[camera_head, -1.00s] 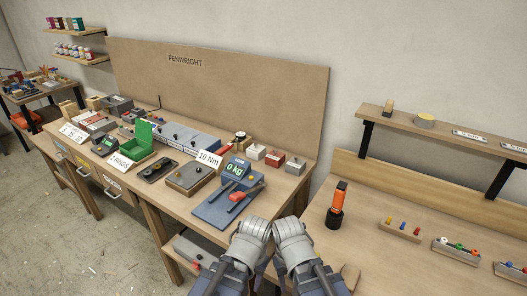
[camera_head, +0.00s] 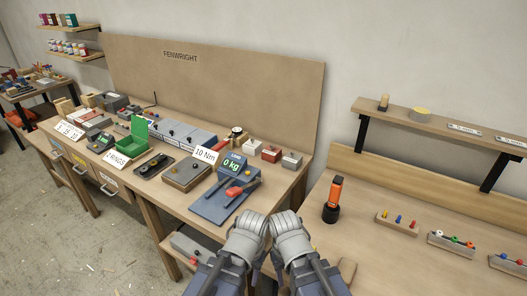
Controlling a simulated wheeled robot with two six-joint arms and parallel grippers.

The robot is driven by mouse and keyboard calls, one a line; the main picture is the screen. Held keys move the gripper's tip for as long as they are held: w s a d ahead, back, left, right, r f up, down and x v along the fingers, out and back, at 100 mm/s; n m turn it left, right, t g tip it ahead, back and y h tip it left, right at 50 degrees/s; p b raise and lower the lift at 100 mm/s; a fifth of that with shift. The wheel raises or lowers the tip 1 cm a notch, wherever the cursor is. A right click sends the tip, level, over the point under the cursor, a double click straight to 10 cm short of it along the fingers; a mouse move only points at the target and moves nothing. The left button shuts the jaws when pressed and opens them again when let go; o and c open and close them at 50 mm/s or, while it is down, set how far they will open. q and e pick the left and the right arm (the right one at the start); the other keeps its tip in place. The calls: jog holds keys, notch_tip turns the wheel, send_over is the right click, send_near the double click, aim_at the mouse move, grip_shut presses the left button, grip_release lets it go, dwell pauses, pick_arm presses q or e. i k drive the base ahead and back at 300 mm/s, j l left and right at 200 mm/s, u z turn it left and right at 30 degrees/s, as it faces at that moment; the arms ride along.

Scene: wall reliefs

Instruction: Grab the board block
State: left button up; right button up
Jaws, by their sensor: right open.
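My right gripper (camera_head: 291,220) and my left gripper (camera_head: 250,223) are side by side at the bottom middle, in front of the gap between the two benches. Both are seen from behind, and their fingertips are hidden. Nothing shows held in either. I cannot tell for sure which thing is the board block. A small tan wooden piece (camera_head: 347,268) lies at the near edge of the right bench, partly beside my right arm. Small blocks with knobs, a red one (camera_head: 271,153) and a grey one (camera_head: 292,160), stand at the back right of the left bench.
A blue scale (camera_head: 224,200) reading 0 kg stands on the left bench near my grippers. An orange and black torch (camera_head: 333,200) stands upright on the right bench. Racks with coloured pegs (camera_head: 397,222) lie further right.

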aim_at(252, 147)
jog(key=j+z, duration=0.25)
jog(key=z, duration=0.25)
jog(key=j+z, duration=0.25)
jog(key=z, duration=0.25)
jog(key=j+z, duration=0.25)
jog(key=z, duration=0.25)
jog(key=k+j+z, duration=0.2)
jog(key=j, duration=0.4)
jog(key=k+j+z, duration=0.15)
jog(key=k+j, duration=0.25)
jog(key=j, duration=0.15)
jog(key=k+j+z, duration=0.2)
jog(key=k+j, duration=0.35)
jog(key=j, duration=0.15)
jog(key=k+j, duration=0.15)
jog(key=i+j, duration=0.1)
jog(key=i, duration=0.4)
